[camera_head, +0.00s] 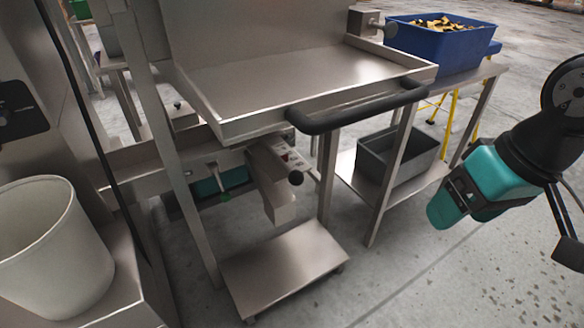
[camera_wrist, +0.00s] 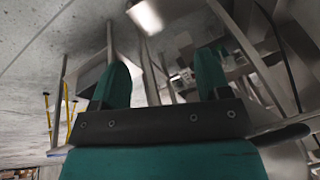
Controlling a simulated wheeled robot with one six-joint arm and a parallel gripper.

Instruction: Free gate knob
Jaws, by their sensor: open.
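A dark round knob (camera_head: 296,177) sits on the front of a metal box (camera_head: 270,165) under a steel tray. A similar grey knob (camera_head: 391,29) sits on a metal block at the top, beside a blue bin. I cannot tell for sure which is the gate knob. A steel cart with a tray top (camera_head: 300,85) and a black bar handle (camera_head: 355,108) stands over and in front of the lower knob. My gripper (camera_head: 440,212) is at the right, apart from the cart and both knobs. Its teal fingers are spread and empty in the wrist view (camera_wrist: 160,78).
A blue bin of brown and yellow pieces (camera_head: 440,40) stands on a steel table, with a grey bin (camera_head: 395,160) on its lower shelf. The cart's lower shelf (camera_head: 285,265) is bare. A white bucket (camera_head: 45,250) stands at left.

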